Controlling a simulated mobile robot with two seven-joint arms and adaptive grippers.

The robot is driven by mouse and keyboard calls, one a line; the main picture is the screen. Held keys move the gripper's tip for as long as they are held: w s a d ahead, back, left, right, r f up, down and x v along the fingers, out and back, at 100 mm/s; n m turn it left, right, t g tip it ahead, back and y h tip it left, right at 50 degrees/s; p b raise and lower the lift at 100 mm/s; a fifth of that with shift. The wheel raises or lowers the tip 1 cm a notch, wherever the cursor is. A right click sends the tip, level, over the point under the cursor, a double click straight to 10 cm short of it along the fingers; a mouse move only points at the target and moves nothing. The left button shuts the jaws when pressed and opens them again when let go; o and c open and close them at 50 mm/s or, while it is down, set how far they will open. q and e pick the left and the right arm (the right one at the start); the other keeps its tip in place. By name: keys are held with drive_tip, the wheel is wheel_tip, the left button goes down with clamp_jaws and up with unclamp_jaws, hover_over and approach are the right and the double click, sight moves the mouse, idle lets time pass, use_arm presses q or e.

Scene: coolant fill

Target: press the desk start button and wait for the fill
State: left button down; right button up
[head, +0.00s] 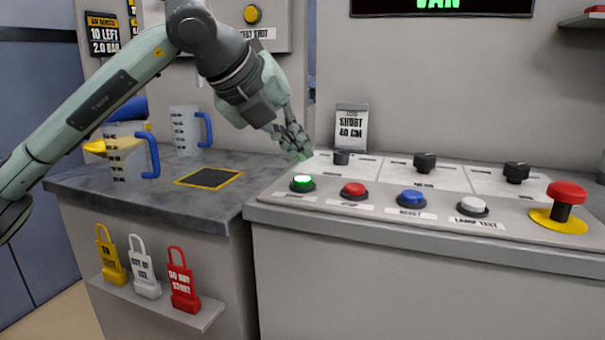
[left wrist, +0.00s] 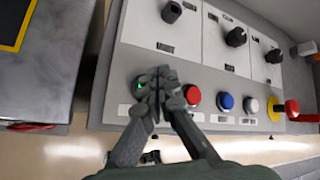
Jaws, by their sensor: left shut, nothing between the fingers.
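The green start button (head: 302,182) glows at the left end of the sloped desk panel. My left gripper (head: 298,150) is shut and empty, with its tips just above and behind this button in the head view. In the left wrist view, the shut fingers (left wrist: 158,88) cover most of the green button (left wrist: 139,86), and only a small green patch shows beside them. I cannot tell whether the tips touch it. My right gripper is not in view.
Right of it are red (head: 353,190), blue (head: 411,198) and white (head: 472,206) buttons and a red mushroom button (head: 566,194). Black knobs (head: 425,162) stand behind. Clear jugs (head: 128,155) stand on the left counter (head: 110,195). A small sign (head: 351,128) stands behind the panel.

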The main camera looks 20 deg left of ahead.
sight(299, 180)
use_arm(q)
wheel_tip(299, 180, up, 3)
drive_tip(key=shift+r+p, duration=0.2)
drive_tip(key=shift+p, duration=0.65)
